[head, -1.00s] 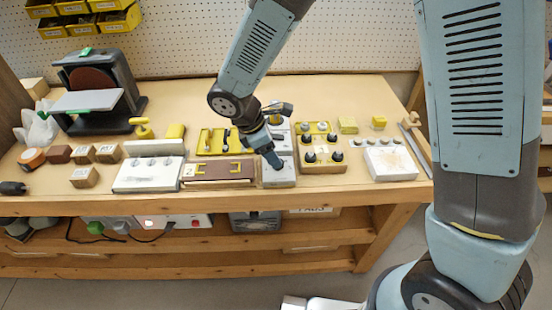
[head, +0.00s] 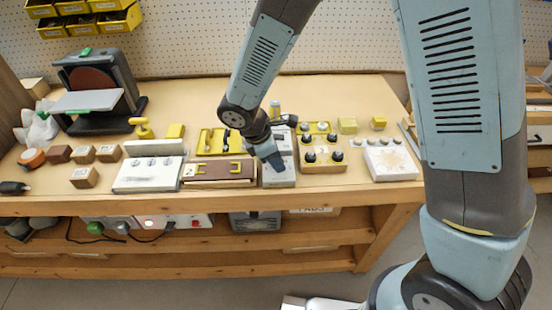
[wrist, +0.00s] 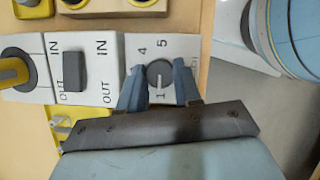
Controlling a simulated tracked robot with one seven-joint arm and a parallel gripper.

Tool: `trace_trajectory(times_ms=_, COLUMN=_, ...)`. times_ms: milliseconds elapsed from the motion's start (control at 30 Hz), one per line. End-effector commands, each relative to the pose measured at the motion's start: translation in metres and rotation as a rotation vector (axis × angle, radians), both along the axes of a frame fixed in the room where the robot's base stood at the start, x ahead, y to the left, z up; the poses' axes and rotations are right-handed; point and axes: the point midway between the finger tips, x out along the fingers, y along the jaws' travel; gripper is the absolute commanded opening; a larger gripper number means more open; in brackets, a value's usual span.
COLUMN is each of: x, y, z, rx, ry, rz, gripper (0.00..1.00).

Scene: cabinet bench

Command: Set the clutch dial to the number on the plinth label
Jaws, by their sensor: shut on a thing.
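The clutch dial (wrist: 160,75) is a dark grey round knob on a white panel (wrist: 200,46) in the wrist view. The numbers 4, 5 and 1 show around it; my gripper hides other parts of the scale. My gripper (wrist: 159,68) has one blue-grey finger on each side of the dial and is shut on it. In the head view my gripper (head: 278,166) is at the front end of the light grey plinth (head: 284,183), and the dial is hidden there. I cannot make out a number on the plinth label.
A dark slider marked IN and OUT (wrist: 73,70) and a yellow-topped knob (wrist: 14,72) are left of the dial in the wrist view.

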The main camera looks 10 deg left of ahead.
Motion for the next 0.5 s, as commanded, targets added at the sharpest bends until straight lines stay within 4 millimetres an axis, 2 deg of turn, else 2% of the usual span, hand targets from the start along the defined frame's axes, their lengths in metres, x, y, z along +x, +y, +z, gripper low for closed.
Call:
trace_trajectory(times_ms=33, x=0.0004, y=0.0002, z=0.0002, rx=0.0, ry=-0.001, rz=0.0, gripper=0.23)
trace_trajectory(times_ms=267, x=0.0004, y=0.0002, z=0.0003, rx=0.0, ry=-0.001, rz=0.0, gripper=0.03)
trace_trajectory(times_ms=500, x=0.001, y=0.0004, z=0.0004, rx=0.001, ry=-0.001, rz=-0.024, gripper=0.03)
